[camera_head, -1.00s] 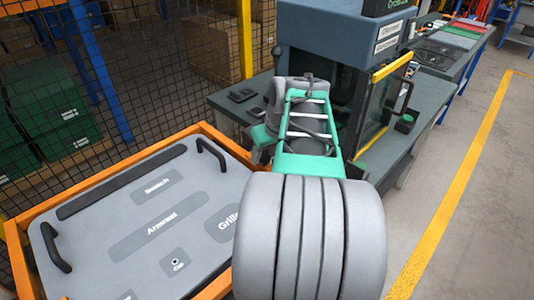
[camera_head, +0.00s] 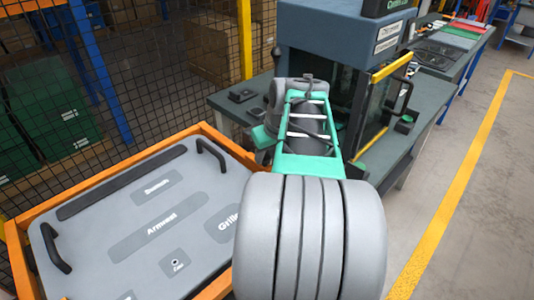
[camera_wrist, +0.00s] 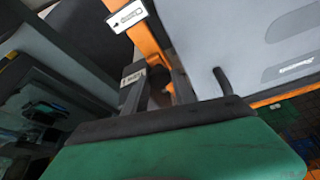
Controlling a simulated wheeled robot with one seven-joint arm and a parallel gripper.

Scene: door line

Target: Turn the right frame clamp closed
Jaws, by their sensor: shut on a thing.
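The orange frame (camera_head: 195,128) of the cart holds a grey panel (camera_head: 140,215) at the lower left of the head view. In the wrist view the frame (camera_wrist: 147,45) runs down beside the panel (camera_wrist: 215,50). My gripper (camera_wrist: 155,78) is at this frame's edge, its two grey fingers shut on a small dark part, which I take to be the right frame clamp (camera_wrist: 158,76). The fingers hide much of it, so its turn angle cannot be told. In the head view my arm hides the fingertips and the clamp.
A white label with an arrow (camera_wrist: 126,17) sits on the frame. A black handle (camera_wrist: 222,80) stands on the panel close to the fingers. A grey machine (camera_head: 335,45) on a bench (camera_head: 235,103) stands behind my arm. Free floor (camera_head: 490,200) lies to the right.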

